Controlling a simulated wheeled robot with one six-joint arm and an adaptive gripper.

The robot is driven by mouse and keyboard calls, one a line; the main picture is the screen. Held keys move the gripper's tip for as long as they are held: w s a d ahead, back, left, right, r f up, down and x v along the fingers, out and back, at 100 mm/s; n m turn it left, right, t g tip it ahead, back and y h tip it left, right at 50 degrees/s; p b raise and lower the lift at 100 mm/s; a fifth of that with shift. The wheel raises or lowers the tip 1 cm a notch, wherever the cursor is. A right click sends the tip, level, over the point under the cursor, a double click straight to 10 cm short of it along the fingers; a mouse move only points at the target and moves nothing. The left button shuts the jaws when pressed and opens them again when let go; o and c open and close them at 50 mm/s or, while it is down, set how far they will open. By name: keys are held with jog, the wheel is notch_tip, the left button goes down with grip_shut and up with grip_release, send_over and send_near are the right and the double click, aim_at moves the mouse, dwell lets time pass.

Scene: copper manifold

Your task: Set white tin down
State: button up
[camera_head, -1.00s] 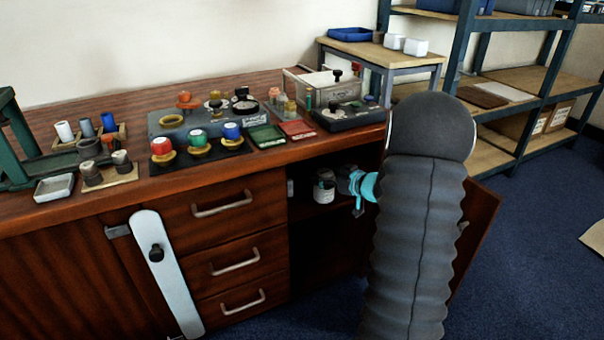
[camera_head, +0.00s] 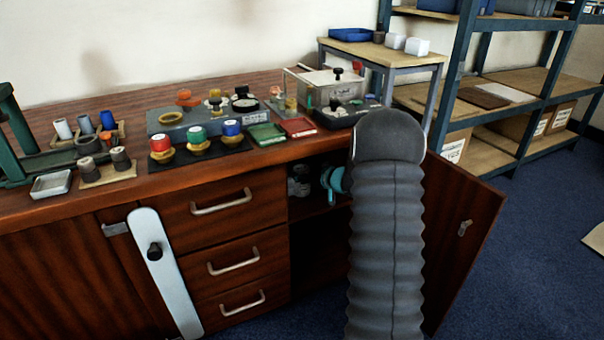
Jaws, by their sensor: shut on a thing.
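My gripper (camera_head: 300,182) is inside the open cupboard (camera_head: 318,210), at the level of its shelf and near the left wall. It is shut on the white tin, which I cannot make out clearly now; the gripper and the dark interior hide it. The teal part of my wrist shows just to the right, and my grey arm covers the right part of the opening. I cannot tell whether the tin touches the shelf.
The cupboard door (camera_head: 466,230) stands open at the right. Drawers (camera_head: 225,205) adjoin the opening on the left. The worktop (camera_head: 140,190) above carries colored buttons, trays and a clear box (camera_head: 332,85). A blue shelving rack (camera_head: 460,100) stands behind on the right.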

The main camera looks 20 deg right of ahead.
jog(key=shift+r, duration=0.1)
jog(key=o, duration=1.4)
jog(key=shift+r, duration=0.1)
jog(key=p+v, duration=0.1)
jog(key=v, duration=1.1)
